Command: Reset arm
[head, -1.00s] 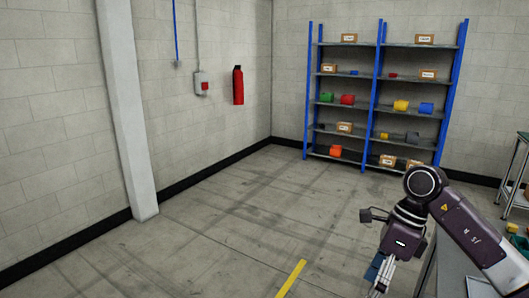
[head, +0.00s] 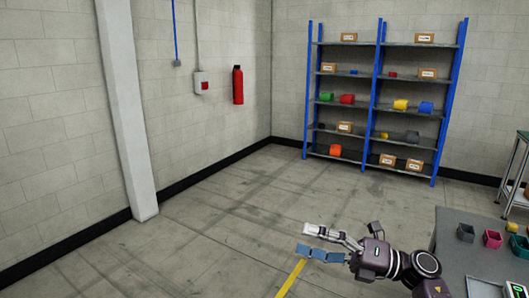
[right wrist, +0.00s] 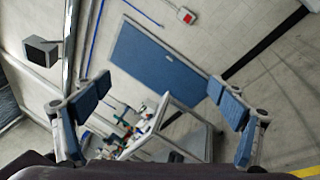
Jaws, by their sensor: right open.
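My right gripper (head: 308,242) is open and empty in the head view. It points left above the floor, near the yellow floor line, with its arm coming in from the bottom right. In the right wrist view the right gripper (right wrist: 160,100) shows its two blue-padded fingers wide apart at left and right, with nothing between them. My left gripper is in neither view.
A grey table (head: 474,264) with a grey bin (head: 465,233), a pink bin (head: 492,239) and other items stands at the right. A blue-framed shelf (head: 378,96) stands at the back wall. The floor at left and centre is clear.

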